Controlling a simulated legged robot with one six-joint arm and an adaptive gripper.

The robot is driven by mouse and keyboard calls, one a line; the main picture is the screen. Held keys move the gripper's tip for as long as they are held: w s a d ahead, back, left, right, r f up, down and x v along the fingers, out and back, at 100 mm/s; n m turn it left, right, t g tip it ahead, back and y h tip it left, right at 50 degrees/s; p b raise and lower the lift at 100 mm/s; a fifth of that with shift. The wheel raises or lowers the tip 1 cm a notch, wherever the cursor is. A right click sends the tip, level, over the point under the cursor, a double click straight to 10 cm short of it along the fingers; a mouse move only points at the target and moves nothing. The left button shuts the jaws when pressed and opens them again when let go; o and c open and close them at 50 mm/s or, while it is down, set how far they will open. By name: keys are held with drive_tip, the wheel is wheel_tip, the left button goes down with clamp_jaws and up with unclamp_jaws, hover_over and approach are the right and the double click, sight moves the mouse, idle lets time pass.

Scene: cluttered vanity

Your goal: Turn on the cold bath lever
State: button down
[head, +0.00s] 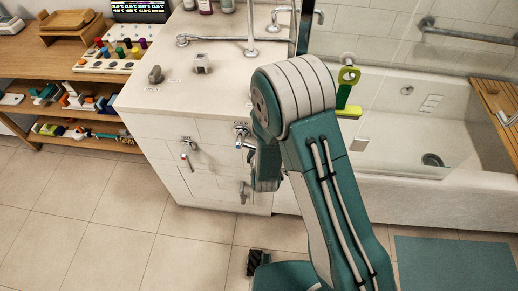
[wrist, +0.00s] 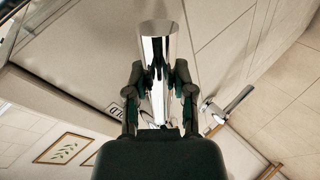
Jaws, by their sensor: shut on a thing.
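In the wrist view my gripper (wrist: 160,85) has its dark fingers closed around a polished chrome lever (wrist: 158,45), whose wide end sticks out past the fingertips. In the head view my arm reaches down to the vanity front and hides the fingertips. A chrome fitting (head: 241,130) on that front shows just left of my arm, close to the gripper. Another chrome lever (wrist: 238,103) stands free to the right in the wrist view.
The white vanity (head: 150,125) carries taps and bottles on top. Another chrome fitting (head: 188,145) is farther left on its front. The bathtub (head: 420,190) lies to the right, a wooden shelf (head: 65,75) to the left. The tiled floor (head: 110,220) in front is mostly clear.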

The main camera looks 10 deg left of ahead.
drive_tip(key=shift+a+r, duration=0.15)
drive_tip(key=shift+a, duration=0.05)
drive_tip(key=shift+c, duration=2.3)
unclamp_jaws()
drive_tip(key=shift+a, duration=0.1)
drive_tip(key=shift+s, duration=0.2)
drive_tip(key=v, duration=0.7)
